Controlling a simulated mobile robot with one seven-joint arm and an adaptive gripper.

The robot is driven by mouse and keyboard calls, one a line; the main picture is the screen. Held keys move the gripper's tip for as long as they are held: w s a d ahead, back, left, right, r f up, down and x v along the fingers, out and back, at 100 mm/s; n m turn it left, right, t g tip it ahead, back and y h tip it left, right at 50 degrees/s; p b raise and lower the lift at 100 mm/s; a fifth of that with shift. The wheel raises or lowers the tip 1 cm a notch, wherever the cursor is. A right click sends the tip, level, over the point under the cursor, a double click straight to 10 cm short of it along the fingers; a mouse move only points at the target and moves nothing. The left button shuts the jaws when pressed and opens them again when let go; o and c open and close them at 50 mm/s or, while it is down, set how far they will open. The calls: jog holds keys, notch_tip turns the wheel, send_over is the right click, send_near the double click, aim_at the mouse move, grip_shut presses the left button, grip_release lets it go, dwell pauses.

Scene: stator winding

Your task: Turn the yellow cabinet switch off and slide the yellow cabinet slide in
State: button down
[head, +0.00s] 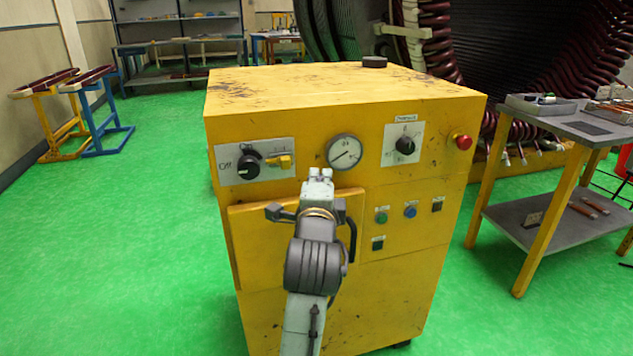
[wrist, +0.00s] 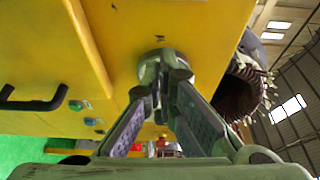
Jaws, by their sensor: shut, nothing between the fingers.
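The yellow cabinet (head: 340,85) stands in the middle of the head view. Its switch, a black knob (head: 249,166), sits on a grey plate at upper left, with "Off" to its left and a yellow lever-like piece beside it. The knob's light mark appears to point left, towards "Off". The yellow slide (head: 262,255) is a panel with a dark handle (head: 351,235), standing proud of the front; how far is unclear. My gripper (head: 320,172) is shut and empty before the front, below the gauge. In the wrist view its fingertips (wrist: 161,62) meet close to yellow surface; contact is unclear.
A gauge (head: 345,151), a second knob (head: 405,146), a red button (head: 463,142) and small buttons are on the front. A grey-topped table (head: 560,125) stands at right. Open green floor (head: 120,240) lies at left.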

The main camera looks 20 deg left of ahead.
aim_at(280, 162)
jog(key=p+x, duration=0.1)
jog(key=x, duration=0.4)
jog(key=shift+w+a+r, duration=0.1)
jog(key=shift+w, duration=0.25)
jog(key=shift+s+a+p, duration=0.45)
jog(key=shift+s+a, duration=0.45)
jog(key=shift+a, duration=0.2)
jog(key=shift+s+a, duration=0.4)
jog(key=shift+a, duration=0.1)
jog(key=shift+s+a, duration=0.1)
jog(key=shift+a, duration=0.05)
jog(key=shift+s+a+b, duration=0.4)
jog(key=shift+s+a, duration=0.1)
jog(key=shift+a, duration=0.3)
